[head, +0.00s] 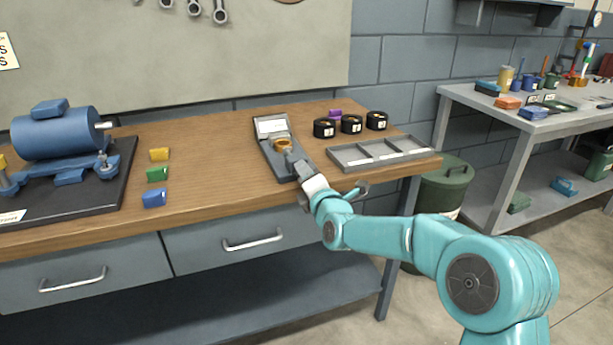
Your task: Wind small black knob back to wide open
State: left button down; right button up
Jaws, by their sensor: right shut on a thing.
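A grey fixture (264,150) with a white label plate (271,126) lies on the wooden bench, right of centre. A brass-coloured ring (283,144) sits in its middle. My right gripper (297,165) reaches in from the lower right and is low over the near end of the fixture, just in front of the ring. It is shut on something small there. The small black knob cannot be made out; the gripper covers that end of the fixture. How far the fixture's jaws stand apart is too small to tell. My left gripper is not in view.
Several black round parts (351,124) and a purple block (335,115) stand behind right of the fixture. A grey divided tray (381,152) lies to its right. A blue motor (57,133) and coloured blocks (157,174) are at left. Bare bench lies left of the fixture.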

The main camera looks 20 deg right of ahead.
jog(key=o, duration=1)
jog(key=shift+o, duration=0.2)
